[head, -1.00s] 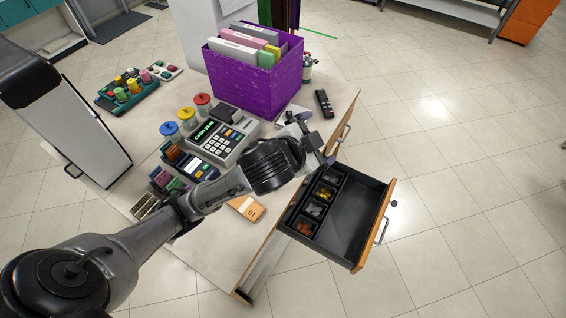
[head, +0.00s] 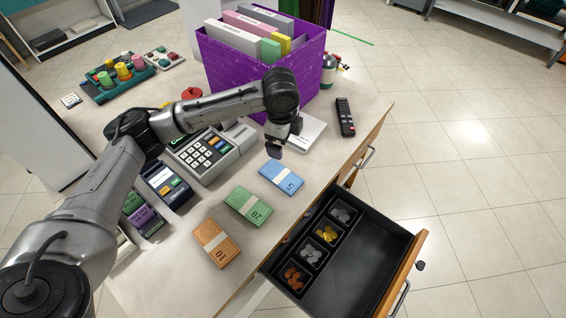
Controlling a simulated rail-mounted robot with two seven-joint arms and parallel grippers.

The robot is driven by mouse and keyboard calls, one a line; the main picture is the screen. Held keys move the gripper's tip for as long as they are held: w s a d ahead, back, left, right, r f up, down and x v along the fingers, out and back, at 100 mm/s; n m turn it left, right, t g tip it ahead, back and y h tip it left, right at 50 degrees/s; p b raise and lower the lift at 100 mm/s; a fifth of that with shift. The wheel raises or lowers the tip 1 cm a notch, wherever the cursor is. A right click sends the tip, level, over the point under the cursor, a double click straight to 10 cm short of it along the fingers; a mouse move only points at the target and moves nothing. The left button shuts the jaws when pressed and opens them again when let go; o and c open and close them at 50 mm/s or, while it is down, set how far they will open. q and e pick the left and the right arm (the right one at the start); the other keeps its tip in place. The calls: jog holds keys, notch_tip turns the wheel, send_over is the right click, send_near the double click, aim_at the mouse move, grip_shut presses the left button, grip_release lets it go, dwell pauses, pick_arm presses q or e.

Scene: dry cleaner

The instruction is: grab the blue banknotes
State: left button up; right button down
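The blue banknotes (head: 281,178) are a banded stack marked 5, lying flat on the counter near its right edge. They are in plain view. My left gripper (head: 285,137) hangs just behind them, short of the stack and apart from it in the picture. Its two fingers look spread, with nothing seen between them. My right gripper is not in view.
Green banknotes (head: 248,206) and orange banknotes (head: 216,243) lie nearer. The open cash drawer (head: 362,255), with coins in its cups, juts out at right. A cash register (head: 212,154), purple file box (head: 231,62) and remote (head: 345,117) stand close by.

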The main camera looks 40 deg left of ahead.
pick_arm(q)
jog(key=m, duration=0.2)
jog(key=m+g+b, duration=0.1)
jog(key=b, duration=0.2)
send_over(279, 175)
jog(key=f, duration=0.7)
jog(key=shift+w+f, duration=0.2)
jog(key=shift+f, duration=0.85)
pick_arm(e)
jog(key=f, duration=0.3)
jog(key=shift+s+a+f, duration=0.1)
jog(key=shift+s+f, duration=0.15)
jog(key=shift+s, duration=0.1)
pick_arm(q)
notch_tip(279, 175, down, 5)
jog(key=b, duration=0.3)
jog(key=shift+s, duration=0.1)
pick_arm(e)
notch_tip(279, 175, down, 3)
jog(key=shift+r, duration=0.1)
pick_arm(q)
jog(key=shift+c, duration=0.4)
